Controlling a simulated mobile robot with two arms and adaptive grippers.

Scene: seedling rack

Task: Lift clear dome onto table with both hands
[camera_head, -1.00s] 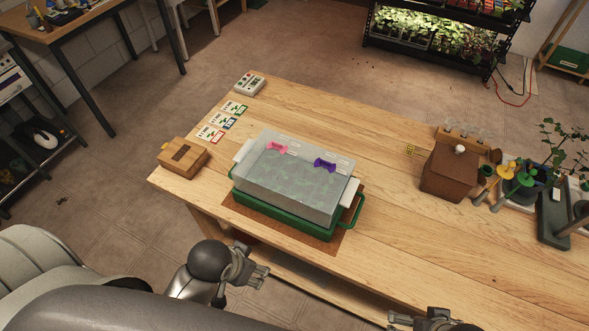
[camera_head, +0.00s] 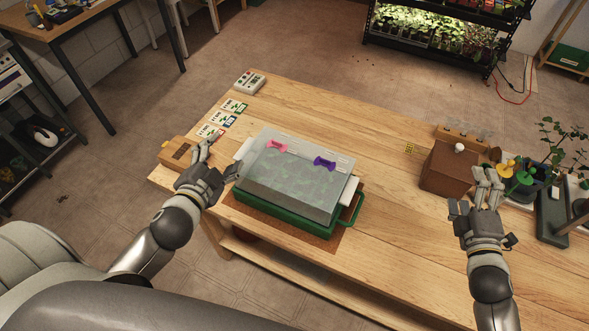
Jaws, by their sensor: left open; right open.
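The clear dome (camera_head: 290,178) sits on a green tray (camera_head: 268,215) on the wooden table. It is a see-through box with blurred green seedlings under it. A pink clip (camera_head: 277,147) and a purple clip (camera_head: 325,163) are on its top. White tabs stick out at its left and right ends. My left gripper (camera_head: 216,163) is open and empty just left of the dome, apart from it, over the small wooden box's edge. My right gripper (camera_head: 472,194) is open and empty, well right of the dome, in front of the brown box.
A small wooden box (camera_head: 178,153) and seed cards (camera_head: 222,119) lie left of the dome. A brown box (camera_head: 450,168) and potted plants (camera_head: 553,165) stand at the right. The table (camera_head: 385,190) is bare between the dome and the brown box.

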